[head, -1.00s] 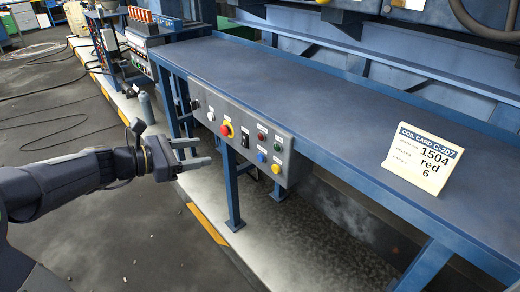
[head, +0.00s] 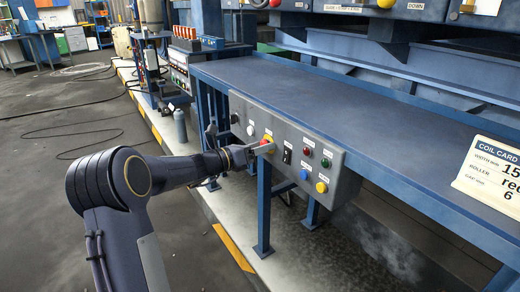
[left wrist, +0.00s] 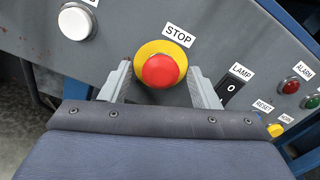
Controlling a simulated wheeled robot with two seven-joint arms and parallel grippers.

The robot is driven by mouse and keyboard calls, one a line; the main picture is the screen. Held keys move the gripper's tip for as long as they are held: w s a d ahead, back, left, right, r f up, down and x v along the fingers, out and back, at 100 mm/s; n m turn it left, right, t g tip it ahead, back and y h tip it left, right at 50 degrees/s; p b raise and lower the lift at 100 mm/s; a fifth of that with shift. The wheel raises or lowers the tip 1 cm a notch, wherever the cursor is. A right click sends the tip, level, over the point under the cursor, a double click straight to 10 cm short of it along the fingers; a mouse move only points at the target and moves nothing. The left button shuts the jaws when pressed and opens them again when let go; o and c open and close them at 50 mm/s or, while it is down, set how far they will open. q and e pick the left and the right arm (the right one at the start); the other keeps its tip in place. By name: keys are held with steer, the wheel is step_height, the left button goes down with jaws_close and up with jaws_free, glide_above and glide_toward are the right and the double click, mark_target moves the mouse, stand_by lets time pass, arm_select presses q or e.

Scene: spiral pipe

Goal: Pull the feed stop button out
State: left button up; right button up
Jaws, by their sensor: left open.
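The feed stop button is a red mushroom head on a yellow ring, labelled STOP, on the grey control panel. In the left wrist view the stop button (left wrist: 161,70) stands between the two fingers of my left gripper (left wrist: 160,84), which is open. One finger is on each side, and I cannot tell whether either touches it. In the head view my left gripper (head: 250,147) reaches the panel (head: 335,165) from the left and partly covers the stop button (head: 266,142). My right gripper is not in view.
A white button (left wrist: 76,21) is left of STOP. The black LAMP switch (left wrist: 230,92) is close on the right. Red, green, blue and yellow buttons lie farther right. The panel hangs under a blue bench (head: 330,95) bearing a coil card (head: 492,178).

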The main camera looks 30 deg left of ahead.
arm_select(q)
steer(key=shift+c, duration=0.4)
jaws_close()
steer(key=shift+s+a+p, duration=0.15)
steer(key=shift+s+p, duration=0.15)
steer(key=shift+p, duration=0.05)
steer(key=shift+o, duration=0.4)
jaws_free()
steer(key=shift+s+a, duration=0.1)
steer(key=shift+s, duration=0.05)
steer(key=p+v, duration=0.1)
steer(key=v, duration=0.6)
steer(key=shift+s, duration=0.35)
